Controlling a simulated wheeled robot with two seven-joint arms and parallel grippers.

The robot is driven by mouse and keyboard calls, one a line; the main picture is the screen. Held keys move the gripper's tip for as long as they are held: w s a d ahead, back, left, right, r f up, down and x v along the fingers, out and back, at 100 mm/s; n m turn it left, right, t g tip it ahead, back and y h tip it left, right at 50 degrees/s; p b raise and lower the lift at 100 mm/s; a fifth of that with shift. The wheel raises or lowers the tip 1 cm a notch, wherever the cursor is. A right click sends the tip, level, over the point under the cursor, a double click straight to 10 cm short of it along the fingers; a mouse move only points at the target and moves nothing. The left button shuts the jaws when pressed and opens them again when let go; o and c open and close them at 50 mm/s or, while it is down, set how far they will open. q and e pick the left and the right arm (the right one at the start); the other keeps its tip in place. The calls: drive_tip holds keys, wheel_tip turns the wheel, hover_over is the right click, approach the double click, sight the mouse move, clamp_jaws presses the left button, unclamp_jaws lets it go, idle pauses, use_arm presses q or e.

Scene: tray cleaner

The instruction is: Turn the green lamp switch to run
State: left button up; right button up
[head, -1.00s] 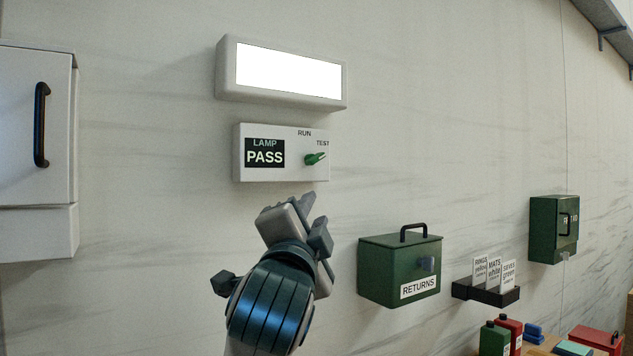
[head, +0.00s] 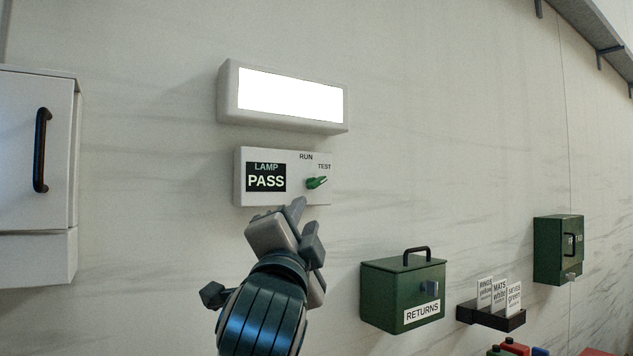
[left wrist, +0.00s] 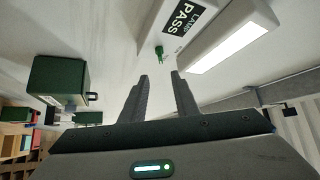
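The green lamp switch (head: 316,182) is a small knob on the white lamp panel (head: 240,190). Its lever points right and slightly up, toward the TEST side; the RUN label sits above it. The panel's black display reads LAMP PASS. My left gripper (head: 304,216) is just below the switch, its fingertips near the panel's lower edge, apart from the knob. In the left wrist view its two fingers are spread with nothing between them, and the green switch (left wrist: 158,52) shows beyond the tips. My right gripper is not in view.
A lit lamp box (head: 225,95) is fixed above the panel. A green RETURNS box (head: 385,295) hangs at lower right, with a black card holder (head: 490,317) and another green box (head: 547,250) further right. A white cabinet (head: 25,150) is at the left. The wall around the panel is clear.

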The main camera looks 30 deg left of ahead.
sight(317, 185)
use_arm(q)
drive_tip(key=p+x, duration=1)
drive_tip(key=x, duration=0.5)
drive_tip(key=shift+r, duration=0.1)
drive_tip(key=shift+p+x, duration=0.3)
drive_tip(key=shift+x, duration=0.45)
clamp_jaws()
